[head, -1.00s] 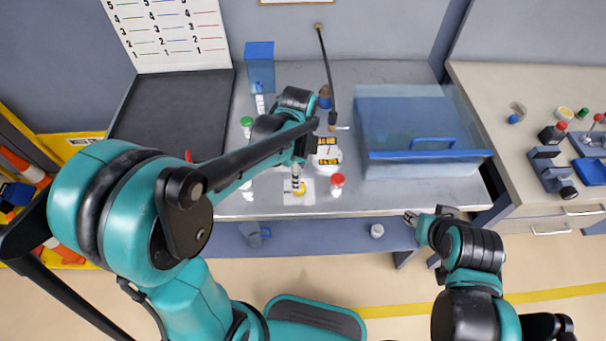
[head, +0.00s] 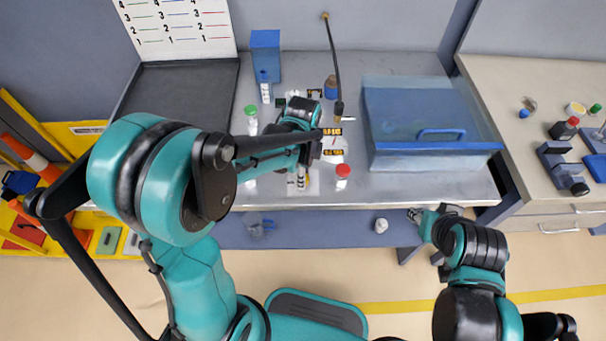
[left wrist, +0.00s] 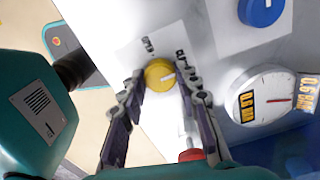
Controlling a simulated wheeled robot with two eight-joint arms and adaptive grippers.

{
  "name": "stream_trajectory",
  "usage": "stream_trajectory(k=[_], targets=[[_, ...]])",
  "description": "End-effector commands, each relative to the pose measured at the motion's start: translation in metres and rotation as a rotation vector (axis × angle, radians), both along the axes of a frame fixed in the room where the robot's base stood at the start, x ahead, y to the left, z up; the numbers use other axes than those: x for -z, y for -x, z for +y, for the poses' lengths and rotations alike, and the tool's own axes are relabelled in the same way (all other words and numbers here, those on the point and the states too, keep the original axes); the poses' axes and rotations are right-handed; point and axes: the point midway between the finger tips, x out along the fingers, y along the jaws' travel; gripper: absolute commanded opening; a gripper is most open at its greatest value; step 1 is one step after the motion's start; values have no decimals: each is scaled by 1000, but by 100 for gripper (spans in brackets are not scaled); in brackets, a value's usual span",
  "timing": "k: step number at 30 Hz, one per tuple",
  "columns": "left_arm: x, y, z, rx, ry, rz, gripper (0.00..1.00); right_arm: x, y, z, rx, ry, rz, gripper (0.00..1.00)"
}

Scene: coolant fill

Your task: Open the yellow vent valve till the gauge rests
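The yellow vent valve (left wrist: 159,75) is a round knob with a pale pointer mark, on a white plate with dark lettering. In the left wrist view my left gripper (left wrist: 160,70) has one finger on each side of it. The fingers look apart, with narrow gaps at the knob; contact is not clear. In the head view my left gripper (head: 300,170) is over the bench and largely hides the valve. The white round gauge (left wrist: 272,97) has a red needle and a yellow-on-black label that seems to read 0.6 BAR. My right gripper (head: 414,214) is by the bench's front edge; its fingers are too small to judge.
A blue knob (left wrist: 261,10) is near the gauge. A red-capped container (head: 343,171) and a green-capped bottle (head: 250,112) stand near my left gripper. A blue translucent bin (head: 430,150) fills the bench's right side. A dark tray (head: 180,95) lies at left.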

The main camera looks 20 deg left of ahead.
Motion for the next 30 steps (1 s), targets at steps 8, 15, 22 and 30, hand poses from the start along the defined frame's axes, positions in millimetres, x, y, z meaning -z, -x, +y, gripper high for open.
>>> stream_trajectory(k=[8, 15, 22, 30], targets=[[0, 0, 0, -26, 0, 0, 3, 0, 0, 0, 0, 0, 0, 40], [0, 0, 0, -146, 0, 0, 3, 0, 0, 0, 0, 0, 0, 40], [0, 0, 0, -345, 0, 0, 3, 0, 0, 0, 0, 0, 0, 40], [0, 0, 0, -602, 0, 0, 3, -1, 0, 0, 0, 0, 0, 40]])
